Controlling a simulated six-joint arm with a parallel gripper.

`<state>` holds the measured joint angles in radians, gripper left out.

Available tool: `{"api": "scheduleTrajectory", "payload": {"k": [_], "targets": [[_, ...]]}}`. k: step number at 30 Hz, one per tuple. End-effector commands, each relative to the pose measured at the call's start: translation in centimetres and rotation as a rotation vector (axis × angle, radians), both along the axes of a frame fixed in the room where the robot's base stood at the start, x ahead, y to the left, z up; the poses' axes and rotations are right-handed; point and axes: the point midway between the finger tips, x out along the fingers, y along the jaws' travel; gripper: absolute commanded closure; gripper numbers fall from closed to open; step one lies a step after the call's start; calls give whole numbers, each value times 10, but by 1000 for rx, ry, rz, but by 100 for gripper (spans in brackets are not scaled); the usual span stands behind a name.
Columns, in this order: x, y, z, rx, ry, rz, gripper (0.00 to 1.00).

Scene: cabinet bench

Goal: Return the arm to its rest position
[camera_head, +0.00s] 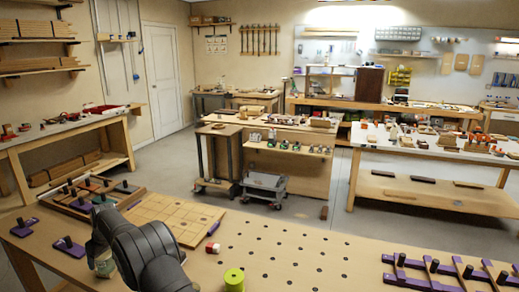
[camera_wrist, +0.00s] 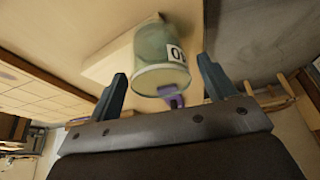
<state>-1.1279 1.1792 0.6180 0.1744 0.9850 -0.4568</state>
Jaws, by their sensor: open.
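My arm (camera_head: 143,250) reaches over the left part of the bench in the head view; its gripper cannot be made out there. In the wrist view my gripper (camera_wrist: 161,72) is open, with one dark finger on each side. A greenish glass jar (camera_wrist: 158,50) with a white number label shows between and beyond the fingertips, with a gap on both sides. A greenish jar (camera_head: 105,264) also shows beside the arm in the head view, partly hidden by it.
The bench (camera_head: 300,235) has a grid of holes and mostly clear room in its middle. A green cylinder (camera_head: 234,280) stands right of the arm. A wooden grid board (camera_head: 178,217) and a tool tray (camera_head: 92,197) lie behind it. Purple clamps (camera_head: 420,284) lie at right.

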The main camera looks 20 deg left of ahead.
Motion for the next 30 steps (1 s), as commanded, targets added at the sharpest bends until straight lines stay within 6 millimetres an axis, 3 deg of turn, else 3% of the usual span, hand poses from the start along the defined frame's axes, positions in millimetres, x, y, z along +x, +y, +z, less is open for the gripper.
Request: {"api": "scheduleTrajectory", "payload": {"k": [3, 6, 12, 23, 29, 30], "targets": [[0, 5, -16, -1, 0, 0, 23], [0, 5, 1, 3, -1, 1, 23], [0, 4, 9, 1, 0, 0, 23], [0, 4, 7, 0, 0, 0, 23], [0, 4, -15, -2, 1, -1, 23], [0, 2, -1, 4, -2, -1, 23]]}}
